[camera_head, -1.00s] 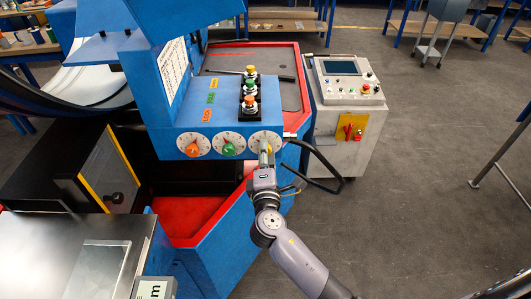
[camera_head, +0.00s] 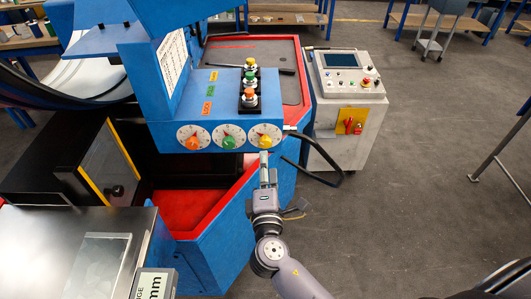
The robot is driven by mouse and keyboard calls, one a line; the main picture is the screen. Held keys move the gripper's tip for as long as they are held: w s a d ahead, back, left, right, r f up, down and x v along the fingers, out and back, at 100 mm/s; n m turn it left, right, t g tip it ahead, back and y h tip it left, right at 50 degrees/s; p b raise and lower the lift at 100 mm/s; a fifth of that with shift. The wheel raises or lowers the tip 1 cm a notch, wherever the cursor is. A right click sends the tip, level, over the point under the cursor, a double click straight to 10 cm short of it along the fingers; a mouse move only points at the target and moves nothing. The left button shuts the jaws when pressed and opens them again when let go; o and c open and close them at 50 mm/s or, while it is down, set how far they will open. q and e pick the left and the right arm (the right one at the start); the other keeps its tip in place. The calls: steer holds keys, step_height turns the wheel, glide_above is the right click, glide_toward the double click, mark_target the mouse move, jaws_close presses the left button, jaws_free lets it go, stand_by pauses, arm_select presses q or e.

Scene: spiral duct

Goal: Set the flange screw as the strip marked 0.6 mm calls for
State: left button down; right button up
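Three round white dials sit in a row on the blue control box, with an orange knob (camera_head: 192,143), a green knob (camera_head: 229,142) and a yellow knob (camera_head: 265,141). Orange, green and yellow labels (camera_head: 207,107) above are too small to read surely. My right gripper (camera_head: 265,158) is just below the yellow dial and looks apart from its knob; whether its fingers are open is unclear. A white chart (camera_head: 172,68) is on the blue upright, its text unreadable. A sign (camera_head: 153,284) ending in "mm" is cut off at the bottom; its number is hidden. My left gripper is out of view.
A shiny metal plate (camera_head: 102,262) lies on the grey table at lower left. Three push buttons (camera_head: 249,84) stand on top of the control box. A black cable (camera_head: 322,178) loops right of the dials. A grey console (camera_head: 347,100) stands further right, with open floor beyond.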

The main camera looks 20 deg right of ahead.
steer(key=shift+v, duration=2.1)
steer(key=s+d+f+m+g+y+b, duration=0.1)
steer(key=s+f+g, duration=0.2)
steer(key=f, duration=0.9)
steer(key=s+f+m+g+y+b, duration=0.1)
steer(key=s+f+g, duration=0.2)
steer(key=f, duration=0.9)
steer(key=s+d+f+m+g+y, duration=0.1)
steer(key=s+f+g+y, duration=0.15)
steer(key=f, duration=1.05)
steer(key=s+d+f+m+g+b, duration=0.1)
steer(key=s+d+f+m+g, duration=0.1)
steer(key=s+f, duration=0.5)
steer(key=s+d+f+m+g+b, duration=0.1)
steer(key=s+d+f+m+g, duration=0.2)
steer(key=s, duration=1)
steer(key=s+d+f+m+g+b, duration=0.1)
steer(key=s+d+f+m+g, duration=0.2)
steer(key=s+f+m, duration=0.3)
steer(key=s+f, duration=0.4)
steer(key=f, duration=0.2)
steer(key=shift+s+f, duration=0.3)
steer(key=shift+s, duration=0.1)
